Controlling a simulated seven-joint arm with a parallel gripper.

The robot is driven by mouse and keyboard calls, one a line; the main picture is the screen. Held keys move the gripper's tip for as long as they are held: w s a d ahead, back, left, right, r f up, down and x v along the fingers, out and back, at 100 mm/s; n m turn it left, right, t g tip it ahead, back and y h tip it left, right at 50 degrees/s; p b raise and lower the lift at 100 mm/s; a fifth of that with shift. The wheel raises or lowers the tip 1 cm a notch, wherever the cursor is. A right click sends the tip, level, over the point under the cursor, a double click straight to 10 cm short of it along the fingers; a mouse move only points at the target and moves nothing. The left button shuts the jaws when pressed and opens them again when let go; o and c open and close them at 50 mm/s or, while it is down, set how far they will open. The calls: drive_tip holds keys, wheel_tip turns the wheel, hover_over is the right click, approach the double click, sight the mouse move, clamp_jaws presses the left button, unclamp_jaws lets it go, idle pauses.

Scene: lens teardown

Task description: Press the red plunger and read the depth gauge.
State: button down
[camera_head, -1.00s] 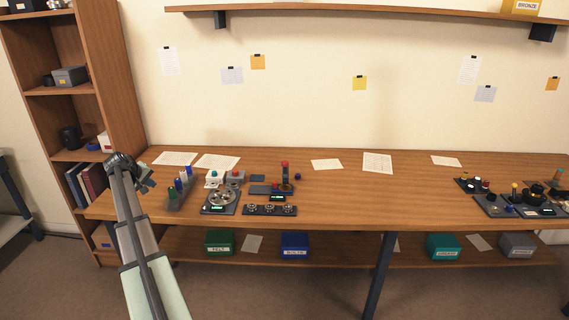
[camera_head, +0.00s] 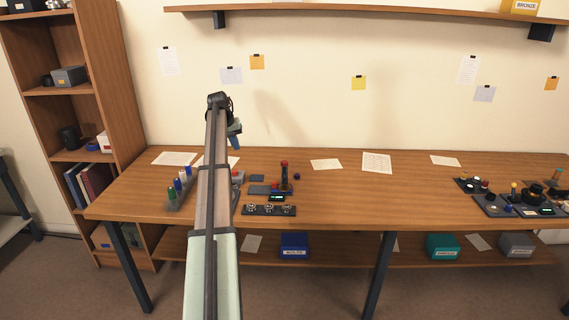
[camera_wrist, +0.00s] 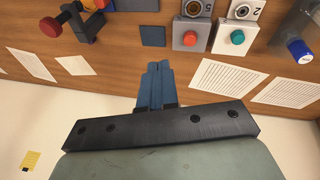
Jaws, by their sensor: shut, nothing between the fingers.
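The red plunger (camera_head: 284,164) tops a dark upright post on the depth gauge stand, at the middle left of the bench. In the wrist view the red plunger (camera_wrist: 51,26) is at the upper left, apart from my fingers. A small green-lit display (camera_head: 277,198) sits at the foot of the stand; its digits are too small to read. My gripper (camera_head: 235,142) is above the bench's back part, left of the plunger and higher than it. In the wrist view my gripper (camera_wrist: 158,68) has its blue fingers together, with nothing between them.
A tray with several metal parts (camera_head: 269,210) lies in front of the stand.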

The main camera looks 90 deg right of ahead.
sight(285, 161)
drive_tip(key=s+r+m+t+y, duration=0.2)
drive_tip(key=s+r+m+y, duration=0.1)
drive_tip(key=s, duration=1.7)
drive_tip(key=shift+s+d+m+t+y, duration=0.3)
drive_tip(key=shift+m+y, duration=0.3)
drive_tip(key=shift+m, duration=0.4)
drive_tip(key=shift+f, duration=0.2)
drive_tip(key=shift+w+a+f, duration=0.1)
drive_tip(key=shift+a+f, duration=0.05)
drive_tip(key=shift+f, duration=1.45)
drive_tip(key=shift+w+a+f, duration=0.1)
drive_tip(key=shift+a+f, duration=0.05)
drive_tip(key=shift+f, duration=1.6)
drive_tip(key=shift+f, duration=0.1)
